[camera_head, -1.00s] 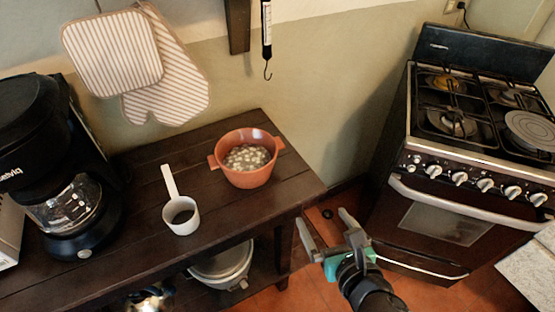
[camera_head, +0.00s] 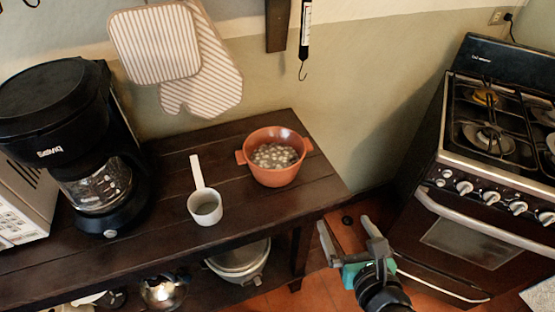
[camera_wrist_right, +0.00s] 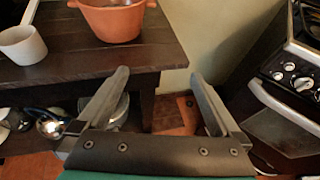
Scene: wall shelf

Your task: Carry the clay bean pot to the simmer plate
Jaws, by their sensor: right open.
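My right gripper (camera_head: 346,226) is open and empty, in front of the table's right end, apart from the pot. Its two fingers show spread in the right wrist view (camera_wrist_right: 160,85). The simmer plate does not show clearly now; at the right picture edge only part of a grey disc on the stove (camera_head: 551,142) shows. My left gripper is not in view.
A white long-handled cup (camera_head: 205,207) stands left of the pot on the table (camera_head: 150,235). A black coffee maker (camera_head: 75,130) stands further left. Striped mitts hang behind. Lidded pots sit on the lower shelf. A gap of red floor separates the table and stove.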

